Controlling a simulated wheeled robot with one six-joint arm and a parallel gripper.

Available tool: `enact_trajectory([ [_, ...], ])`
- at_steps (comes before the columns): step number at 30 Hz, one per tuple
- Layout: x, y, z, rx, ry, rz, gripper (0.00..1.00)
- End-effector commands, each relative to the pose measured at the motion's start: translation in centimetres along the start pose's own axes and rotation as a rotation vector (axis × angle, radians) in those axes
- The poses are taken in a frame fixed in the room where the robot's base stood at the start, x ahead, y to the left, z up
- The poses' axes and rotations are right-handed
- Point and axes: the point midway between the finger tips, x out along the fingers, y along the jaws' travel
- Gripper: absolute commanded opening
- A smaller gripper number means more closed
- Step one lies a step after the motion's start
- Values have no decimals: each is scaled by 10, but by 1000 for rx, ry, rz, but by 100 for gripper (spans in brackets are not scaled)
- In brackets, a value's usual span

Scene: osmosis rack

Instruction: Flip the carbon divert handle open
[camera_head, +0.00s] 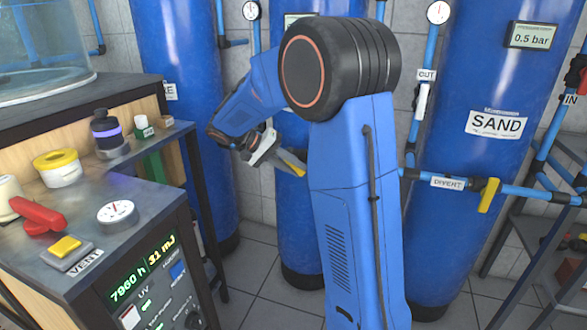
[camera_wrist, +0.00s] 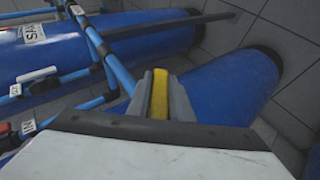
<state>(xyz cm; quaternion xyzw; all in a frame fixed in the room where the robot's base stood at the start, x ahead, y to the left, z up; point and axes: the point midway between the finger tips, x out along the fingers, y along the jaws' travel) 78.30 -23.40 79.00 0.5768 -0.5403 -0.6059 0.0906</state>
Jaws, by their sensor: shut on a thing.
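A yellow handle (camera_head: 293,164) shows at the tip of my gripper (camera_head: 278,158) in the head view, in front of the middle blue tank. In the wrist view the yellow handle (camera_wrist: 159,94) sits between the two grey fingers of my gripper (camera_wrist: 160,82), which are shut on it. My arm hides most of the pipe and any label around this handle in the head view. Whether the valve is open or closed cannot be told.
The sand tank (camera_head: 473,130) stands right, with a divert pipe (camera_head: 445,182) and another yellow handle (camera_head: 489,195). A bench (camera_head: 150,205) with a red clamp-like thing (camera_head: 38,214), a gauge (camera_head: 117,213) and jars stands left. Blue pipes (camera_wrist: 95,40) run close beside my gripper.

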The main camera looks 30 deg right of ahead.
Motion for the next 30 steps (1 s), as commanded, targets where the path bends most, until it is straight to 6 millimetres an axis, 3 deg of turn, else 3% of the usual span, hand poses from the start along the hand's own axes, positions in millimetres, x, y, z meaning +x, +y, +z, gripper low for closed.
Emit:
enact_trajectory([
  [18, -2, 6, -1, -209, 2, 500, 0],
  [30, -3, 9, -1, -273, 1, 654, 0],
])
